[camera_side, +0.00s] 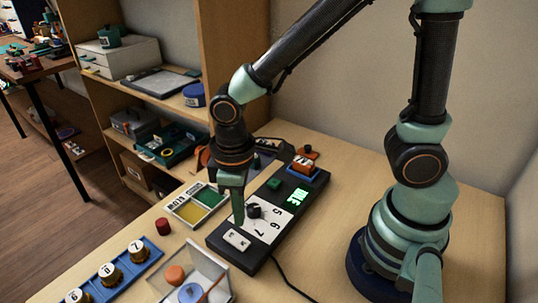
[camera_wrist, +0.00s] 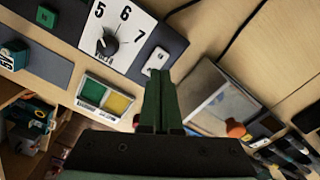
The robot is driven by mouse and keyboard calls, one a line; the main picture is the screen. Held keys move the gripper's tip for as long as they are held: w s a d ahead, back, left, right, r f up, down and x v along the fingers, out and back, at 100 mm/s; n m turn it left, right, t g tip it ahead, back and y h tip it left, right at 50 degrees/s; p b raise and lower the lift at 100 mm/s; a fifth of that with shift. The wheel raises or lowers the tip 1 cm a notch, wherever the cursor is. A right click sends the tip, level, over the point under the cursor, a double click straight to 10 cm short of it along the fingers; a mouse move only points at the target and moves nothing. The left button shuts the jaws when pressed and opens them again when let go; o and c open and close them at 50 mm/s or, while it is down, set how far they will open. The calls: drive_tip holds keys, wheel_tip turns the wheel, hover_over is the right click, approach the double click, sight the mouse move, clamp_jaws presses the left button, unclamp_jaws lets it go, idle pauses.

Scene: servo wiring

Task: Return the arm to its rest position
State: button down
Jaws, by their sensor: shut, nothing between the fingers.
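My gripper (camera_side: 238,215) hangs pointing down over the front part of a dark control panel (camera_side: 221,240), beside its black knob (camera_side: 254,210) and above or near a white switch (camera_side: 237,240). In the wrist view my gripper (camera_wrist: 161,80) shows its two green fingers pressed together, with nothing between them. The knob (camera_wrist: 108,45) sits on a white dial with numbers 5, 6 and 7, and the white switch (camera_wrist: 156,58) lies just beyond the fingertips. Whether the fingers touch the switch is unclear. My arm is stretched out from its base at the right.
A tray with green and yellow squares (camera_side: 195,205), a red cylinder (camera_side: 162,226), a clear-lidded box (camera_side: 205,265) and a blue rack of numbered knobs (camera_side: 105,277) stand left of the panel. Shelves (camera_side: 150,85) rise behind. The table right of the panel is mostly clear, apart from a cable.

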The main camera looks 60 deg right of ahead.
drive_tip(key=shift+r, duration=0.2)
drive_tip(key=w+d+r+m+t, duration=0.1)
drive_tip(key=d+r+m+t, duration=0.4)
drive_tip(key=d+r, duration=0.8)
drive_tip(key=shift+w+d+r+m+t, duration=0.25)
drive_tip(key=shift+d+r+m+t, duration=0.1)
drive_tip(key=shift+d+m, duration=0.2)
drive_tip(key=c, duration=1.5)
unclamp_jaws()
drive_tip(key=shift+c, duration=0.2)
